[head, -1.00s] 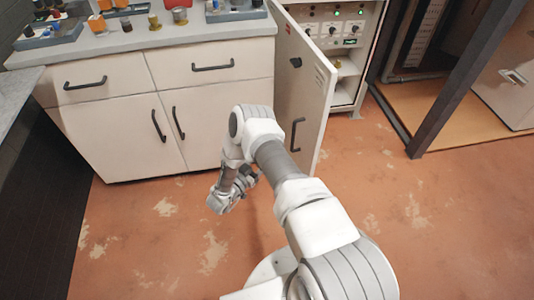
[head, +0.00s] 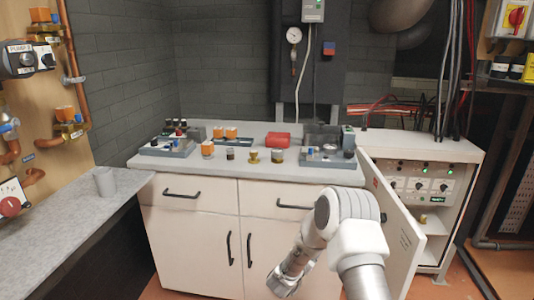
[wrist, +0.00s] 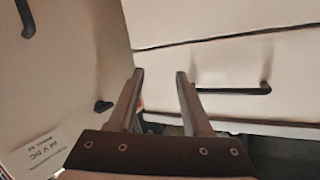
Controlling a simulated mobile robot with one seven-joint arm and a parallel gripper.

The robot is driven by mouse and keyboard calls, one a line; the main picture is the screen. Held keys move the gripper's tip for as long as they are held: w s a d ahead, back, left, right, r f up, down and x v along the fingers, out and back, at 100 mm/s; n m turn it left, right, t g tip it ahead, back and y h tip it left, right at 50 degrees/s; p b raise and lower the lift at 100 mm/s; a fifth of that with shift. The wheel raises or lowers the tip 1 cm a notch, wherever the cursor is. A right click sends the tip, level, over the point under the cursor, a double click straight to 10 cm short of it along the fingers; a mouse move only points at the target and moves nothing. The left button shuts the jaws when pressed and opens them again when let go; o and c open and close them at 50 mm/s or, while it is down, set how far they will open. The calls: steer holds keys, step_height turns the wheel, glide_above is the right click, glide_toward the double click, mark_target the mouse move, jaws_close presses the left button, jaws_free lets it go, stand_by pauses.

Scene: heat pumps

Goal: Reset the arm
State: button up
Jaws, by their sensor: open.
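My arm is white and grey and reaches up from the lower right of the head view, bending down at its elbow in front of the white cabinet (head: 195,225). My gripper (head: 283,284) hangs low in front of the cabinet's right door; its fingers are too small to make out there. In the wrist view my gripper (wrist: 160,76) shows two dark fingers apart with nothing between them. Beyond the fingers are pale cabinet panels and a black bar handle (wrist: 235,89).
An open cabinet door (head: 400,235) stands close right of my arm, beside a control cabinet (head: 425,185) with knobs. The countertop (head: 215,170) holds trays and small parts.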

steer(key=s+a+r+n+y, duration=0.2)
steer(key=a+r+n+y, duration=0.15)
steer(key=r, duration=0.75)
steer(key=s+a+r+n+y, duration=0.1)
steer(key=a+r+n+y, duration=0.2)
steer(key=r, duration=0.8)
steer(key=s+r+n+g+y, duration=0.15)
steer(key=s+r, duration=0.25)
steer(key=s, duration=0.4)
steer(key=s+r+n+g+y, duration=0.15)
steer(key=s+r, duration=0.25)
steer(key=s, duration=0.4)
steer(key=s+d+g+h+p, duration=0.1)
steer(key=s+d+g, duration=0.15)
steer(key=s, duration=0.85)
steer(key=s+d+g+h, duration=0.1)
steer(key=s+d+g, duration=0.15)
steer(key=s, duration=0.95)
step_height(320, 180, up, 18)
steer(key=p, duration=1.8)
steer(key=shift+w+t, duration=0.2)
steer(key=shift+t, duration=0.2)
steer(key=shift+d+y, duration=0.15)
steer(key=shift+y, duration=0.1)
